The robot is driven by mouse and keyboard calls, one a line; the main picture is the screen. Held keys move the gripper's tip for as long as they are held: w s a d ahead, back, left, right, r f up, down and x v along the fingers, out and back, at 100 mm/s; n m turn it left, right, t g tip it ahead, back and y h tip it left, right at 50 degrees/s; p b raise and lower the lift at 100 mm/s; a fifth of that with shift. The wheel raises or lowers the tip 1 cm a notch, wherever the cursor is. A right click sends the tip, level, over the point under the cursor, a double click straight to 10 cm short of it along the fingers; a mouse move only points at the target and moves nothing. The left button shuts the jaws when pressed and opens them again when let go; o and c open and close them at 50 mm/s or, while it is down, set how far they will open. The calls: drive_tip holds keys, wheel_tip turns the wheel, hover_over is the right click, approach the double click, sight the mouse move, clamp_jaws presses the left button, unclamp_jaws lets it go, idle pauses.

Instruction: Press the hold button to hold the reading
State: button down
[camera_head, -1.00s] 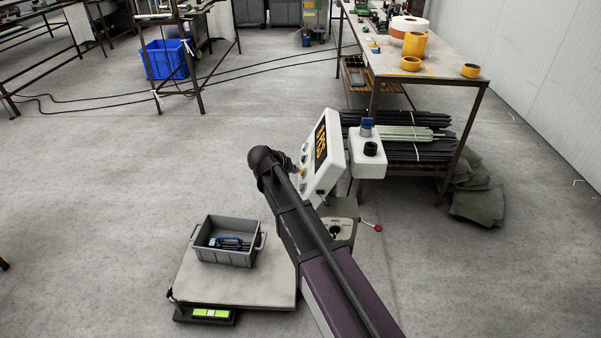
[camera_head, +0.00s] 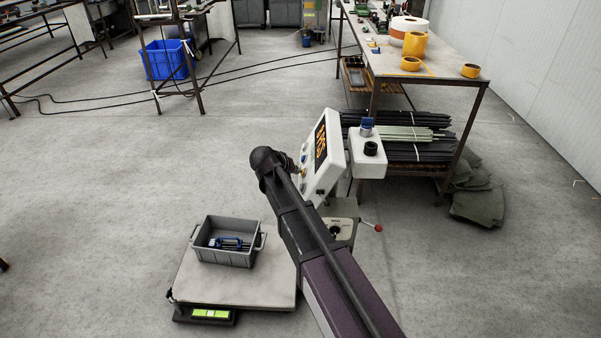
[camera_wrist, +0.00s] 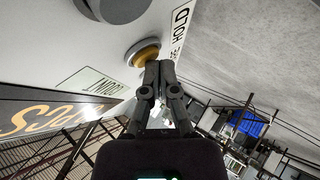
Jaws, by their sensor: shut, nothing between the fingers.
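The hold button is a round amber button (camera_wrist: 143,53) on a white panel in the wrist view, beside a label (camera_wrist: 181,25) reading HOLD. My gripper (camera_wrist: 158,66) is shut and empty, its fingertips at the lower right edge of the button and overlapping it in the picture. I cannot tell whether they touch it. In the head view the white indicator box (camera_head: 321,160) stands on a column, its display lit with orange characters. My arm's end lies at its left side and hides my fingers and part of the panel there.
A grey bin (camera_head: 225,252) with blue-and-dark parts sits on a platform scale (camera_head: 250,287) at the lower left. A worktable (camera_head: 440,70) with yellow tape rolls stands behind the box. Another label (camera_wrist: 94,86) and a large grey round part (camera_wrist: 112,8) are on the panel.

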drive_tip(key=shift+d, duration=0.15)
idle(0.7)
drive_tip(key=shift+a+r+p, duration=0.35)
drive_tip(key=shift+a, duration=0.5)
drive_tip(key=shift+a, duration=0.1)
drive_tip(key=a, duration=0.1)
drive_tip(key=a+r+p, duration=0.1)
drive_tip(key=a, duration=0.1)
drive_tip(key=a+r+p, duration=0.1)
drive_tip(key=shift+w+a, duration=0.1)
drive_tip(key=shift+a, duration=0.05)
idle(0.3)
idle(0.8)
